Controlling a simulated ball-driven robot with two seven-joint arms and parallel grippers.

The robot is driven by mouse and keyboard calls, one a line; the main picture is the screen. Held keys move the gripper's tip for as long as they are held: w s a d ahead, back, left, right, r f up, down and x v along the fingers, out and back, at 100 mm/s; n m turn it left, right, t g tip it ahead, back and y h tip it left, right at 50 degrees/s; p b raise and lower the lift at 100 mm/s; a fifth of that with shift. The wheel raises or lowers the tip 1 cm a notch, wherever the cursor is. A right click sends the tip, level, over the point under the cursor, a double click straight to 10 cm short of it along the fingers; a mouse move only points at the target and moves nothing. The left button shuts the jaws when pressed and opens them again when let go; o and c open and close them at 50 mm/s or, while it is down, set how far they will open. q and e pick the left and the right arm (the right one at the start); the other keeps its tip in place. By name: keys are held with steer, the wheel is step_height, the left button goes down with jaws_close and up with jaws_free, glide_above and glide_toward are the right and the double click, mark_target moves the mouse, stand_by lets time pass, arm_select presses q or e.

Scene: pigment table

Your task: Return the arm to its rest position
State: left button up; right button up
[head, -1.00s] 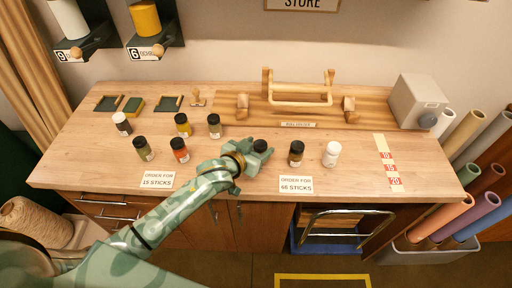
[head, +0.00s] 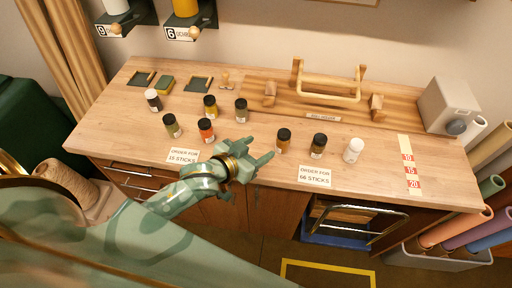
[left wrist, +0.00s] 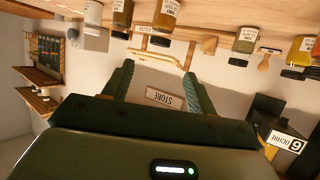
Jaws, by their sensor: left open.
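My left arm comes in from the left in the head view. Its green gripper (head: 252,176) is open and empty, by the table's front edge, in front of and left of an amber bottle with a black cap (head: 283,141). The gripper is apart from this bottle. In the left wrist view the two fingers (left wrist: 160,72) are spread with nothing between them. That view is upside down, with bottles and the STORE sign (left wrist: 165,98) beyond the fingers. My right gripper is not in view.
A dark brown bottle (head: 318,146) and a white bottle (head: 353,151) stand right of the amber one. Several bottles, including an orange one (head: 206,130), stand left. Two order cards (head: 184,156) lie along the front edge. A grey box (head: 447,105) stands at the right.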

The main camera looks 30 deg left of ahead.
arm_select(q)
steer(key=shift+s, duration=0.1)
steer(key=s+a+r+m+g+y, duration=0.1)
steer(key=s+a+m+g+y, duration=0.15)
steer(key=s+a+y, duration=0.4)
steer(key=s+a+r+m+g+y, duration=0.15)
steer(key=s+a+g, duration=0.25)
steer(key=s, duration=0.5)
steer(key=s+d+f+g+h+b, duration=0.1)
steer(key=d+f+b, duration=0.1)
steer(key=f, duration=1.2)
steer(key=s+d+f+g+h+b, duration=0.1)
steer(key=d+f, duration=0.1)
steer(key=f, duration=1.1)
steer(key=s+f+n+g+h+b, duration=0.2)
steer(key=s+f+n+g+b, duration=0.1)
steer(key=s+f, duration=1.7)
step_height(320, 180, down, 2)
steer(key=shift+d+f+b, duration=0.2)
steer(key=shift+d+b, duration=0.05)
steer(key=shift+b, duration=0.15)
steer(key=shift+g, duration=0.25)
